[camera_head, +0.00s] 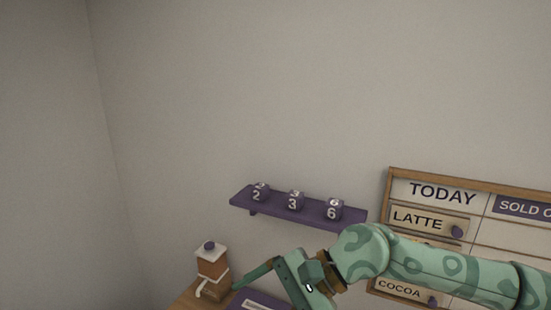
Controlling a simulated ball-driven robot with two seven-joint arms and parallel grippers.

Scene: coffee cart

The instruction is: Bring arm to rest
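My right arm, green with darker patches, comes in from the right edge across the lower part of the view. Its gripper (262,288) is at the bottom, pointing left and down. One finger reaches out from the upper end of the palm, with a clear gap below it. The other finger is cut off by the frame's lower edge. The gripper looks open, and I see nothing held in it. The visible fingertip is close to the right of a wood-and-white dispenser (212,264) in the picture; I cannot tell whether they touch. My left gripper is out of view.
The dispenser stands on a wooden surface (187,301). A purple item (252,301) lies below the gripper, partly cut off. My arm partly covers the menu board (432,172). The upper left is bare wall.

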